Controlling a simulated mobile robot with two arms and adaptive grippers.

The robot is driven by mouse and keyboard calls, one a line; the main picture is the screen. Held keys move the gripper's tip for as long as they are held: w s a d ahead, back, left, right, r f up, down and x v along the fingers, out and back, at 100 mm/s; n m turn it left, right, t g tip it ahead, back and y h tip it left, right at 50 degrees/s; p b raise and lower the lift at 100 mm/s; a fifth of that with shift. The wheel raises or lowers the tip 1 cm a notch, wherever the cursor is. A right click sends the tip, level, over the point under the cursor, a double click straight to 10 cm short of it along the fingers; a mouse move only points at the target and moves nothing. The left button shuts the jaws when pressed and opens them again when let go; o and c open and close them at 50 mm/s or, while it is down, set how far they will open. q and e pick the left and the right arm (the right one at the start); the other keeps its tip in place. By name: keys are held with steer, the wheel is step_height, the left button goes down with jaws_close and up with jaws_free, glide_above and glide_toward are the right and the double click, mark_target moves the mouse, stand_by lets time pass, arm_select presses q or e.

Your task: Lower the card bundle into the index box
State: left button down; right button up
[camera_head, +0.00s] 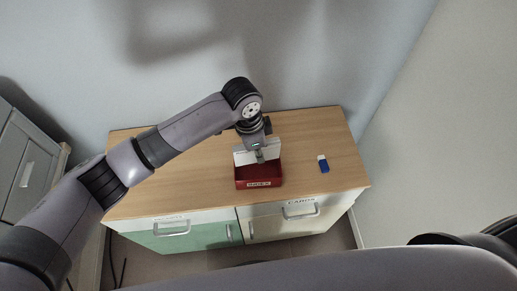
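The white card bundle (243,157) stands upright at the back part of the red index box (258,183). My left gripper (260,156) points down over the box, with one finger in front of the bundle and the other side hidden behind it; it looks shut on the bundle. The bundle's lower edge is at or behind the box's walls, and I cannot tell how deep it sits. The box is open at the top, with a label on its front. My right gripper is out of view.
The box stands on a wooden cabinet top (190,180). A blue and white eraser-like block (324,164) lies to the right of the box. The top is clear to the left and far right. Drawers (290,218) face the front, and a wall rises behind.

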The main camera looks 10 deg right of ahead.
arm_select(q)
steer(key=b, duration=0.2)
glide_above(260, 174)
steer(key=shift+s+a+f, duration=0.1)
steer(key=shift+f, duration=1.3)
steer(key=shift+a+f, duration=0.1)
steer(key=shift+f, duration=1.25)
steer(key=shift+f+b, duration=1.1)
steer(key=shift+f, duration=1.45)
steer(key=c, duration=1.4)
jaws_free()
steer(key=r, duration=0.4)
steer(key=a+r, duration=0.1)
steer(key=r, duration=0.7)
steer(key=shift+a, duration=0.4)
